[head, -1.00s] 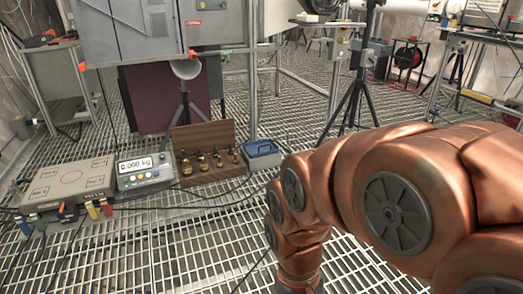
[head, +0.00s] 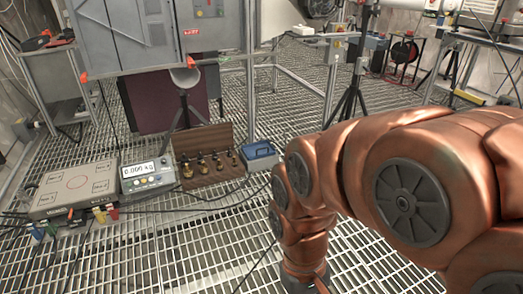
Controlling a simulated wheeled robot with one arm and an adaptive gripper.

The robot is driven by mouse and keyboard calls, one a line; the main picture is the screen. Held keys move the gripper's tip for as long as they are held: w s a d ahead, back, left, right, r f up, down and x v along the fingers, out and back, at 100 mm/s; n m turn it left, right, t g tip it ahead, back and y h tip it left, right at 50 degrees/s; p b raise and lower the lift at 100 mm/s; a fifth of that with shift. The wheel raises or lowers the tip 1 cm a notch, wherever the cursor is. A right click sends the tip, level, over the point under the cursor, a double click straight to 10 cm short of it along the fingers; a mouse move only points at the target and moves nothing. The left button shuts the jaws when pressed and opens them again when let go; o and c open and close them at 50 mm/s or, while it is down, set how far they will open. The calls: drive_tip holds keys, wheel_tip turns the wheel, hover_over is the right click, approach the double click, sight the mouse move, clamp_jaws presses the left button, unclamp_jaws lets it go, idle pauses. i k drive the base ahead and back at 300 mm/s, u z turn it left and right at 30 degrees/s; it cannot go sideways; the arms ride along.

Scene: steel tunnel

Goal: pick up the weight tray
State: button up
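A dark wooden weight tray (head: 229,178) with a tall back board sits on the floor grating left of my arm. Several brass weights (head: 203,162) of different sizes stand in a row on it. A small blue box (head: 260,150) lies just right of the tray. My copper-coloured arm fills the right side of the head view and bends down to the floor area at lower middle. My gripper is not visible, so its fingers and anything in them cannot be seen.
A scale platform (head: 72,190) and its digital readout box (head: 147,174) stand left of the tray, with cables across the grating. A black tripod (head: 352,98) stands behind, and a grey cabinet (head: 128,35) hangs above. Grating at the front left is open.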

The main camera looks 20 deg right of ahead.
sight(258, 147)
drive_tip(key=z, duration=0.7)
drive_tip(key=i, duration=1.85)
drive_tip(key=u, duration=0.9)
drive_tip(key=i, duration=0.6)
drive_tip(key=u, duration=0.45)
